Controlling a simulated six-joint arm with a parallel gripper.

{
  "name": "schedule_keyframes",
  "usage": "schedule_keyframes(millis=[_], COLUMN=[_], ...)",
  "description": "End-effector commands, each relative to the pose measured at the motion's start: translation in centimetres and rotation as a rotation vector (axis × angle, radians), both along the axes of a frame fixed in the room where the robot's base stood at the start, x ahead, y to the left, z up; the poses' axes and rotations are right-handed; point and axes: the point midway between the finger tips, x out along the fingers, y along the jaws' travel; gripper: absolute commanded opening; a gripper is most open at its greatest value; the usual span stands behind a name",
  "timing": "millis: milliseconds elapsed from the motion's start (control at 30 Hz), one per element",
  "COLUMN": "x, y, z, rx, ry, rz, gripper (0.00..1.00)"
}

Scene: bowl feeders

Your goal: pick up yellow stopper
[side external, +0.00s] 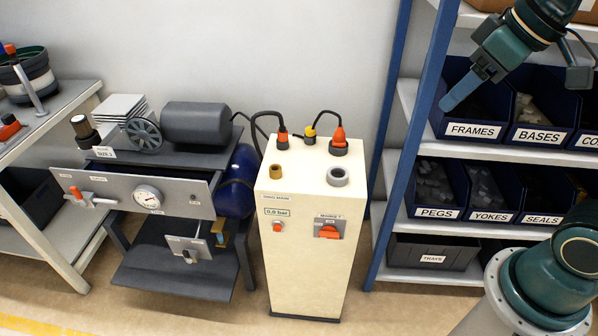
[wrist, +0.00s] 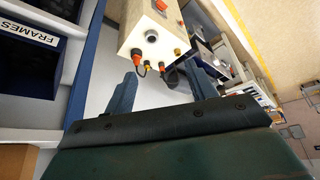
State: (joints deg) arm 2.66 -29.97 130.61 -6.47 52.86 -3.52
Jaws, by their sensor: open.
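The yellow stopper (side external: 310,131) is a small cap at the back edge of the cream cabinet's top (side external: 312,160), between two orange plugs. It also shows small in the wrist view (wrist: 147,68), between the same plugs. My gripper (side external: 452,101) is at the upper right of the side view, in front of the shelf bins and well to the right of the stopper. In the wrist view my gripper (wrist: 163,80) has its two blue fingers wide apart, with nothing between them.
Orange plugs (side external: 338,142) (side external: 282,138) with black cables flank the stopper. A brass fitting (side external: 276,172) and a grey ring (side external: 337,176) stand nearer on the cabinet top. A blue shelf post (side external: 410,130) rises between my gripper and the cabinet in the side view.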

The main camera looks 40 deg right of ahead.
Motion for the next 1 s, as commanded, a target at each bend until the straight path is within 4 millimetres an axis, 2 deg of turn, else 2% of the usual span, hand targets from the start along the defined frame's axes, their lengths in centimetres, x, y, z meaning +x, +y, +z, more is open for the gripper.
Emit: schedule_keyframes(millis=[33, 233, 500, 767, 1000], x=[1.4, 6.2, 12.8, 19.1, 24.6], y=[0.0, 0.1, -0.4, -1.4, -2.9], z=[0.5, 2.0, 2.8, 2.1, 0.4], rx=[-0.001, -0.005, -0.011, -0.015, -0.018], ry=[0.008, 0.021, 0.039, 0.053, 0.062], rz=[0.020, 0.099, 0.209, 0.314, 0.412], gripper=[0.56, 0.56, 0.56, 0.56, 0.56])
